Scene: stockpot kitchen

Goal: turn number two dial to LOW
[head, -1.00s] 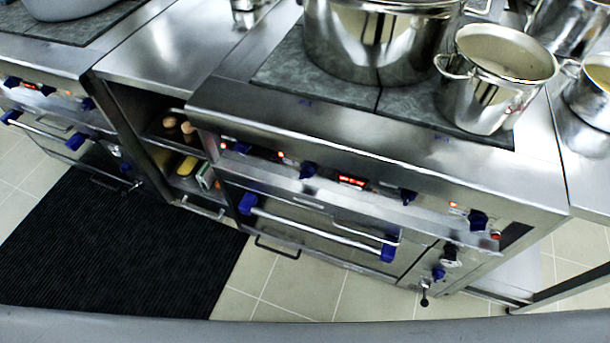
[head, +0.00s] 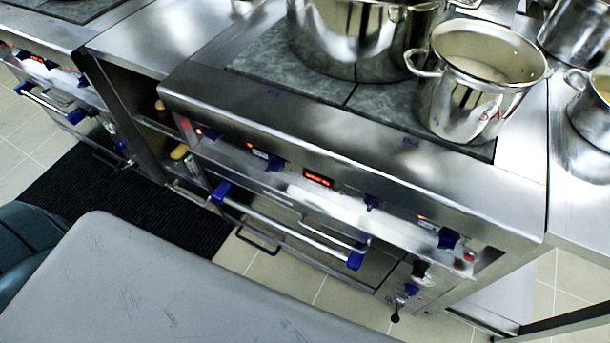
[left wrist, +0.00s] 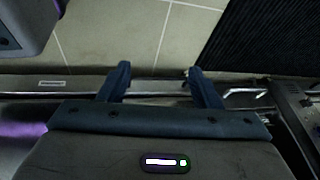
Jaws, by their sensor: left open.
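The stove's front panel carries several blue dials: one at the left end (head: 212,133), one left of the red display (head: 274,163), one right of it (head: 372,202) and one near the right end (head: 447,238). I cannot read their numbers or settings, so I cannot tell which is number two. My left gripper (left wrist: 158,82) shows in the left wrist view with its two fingers apart and nothing between them; no dial shows between them. The head view does not show its fingers. My right gripper is not in view.
A large pot (head: 350,45) and a smaller pot (head: 476,85) stand on the stove top. An oven handle (head: 290,222) runs below the dials. A black mat (head: 110,200) lies on the tiled floor. More pots stand at the right.

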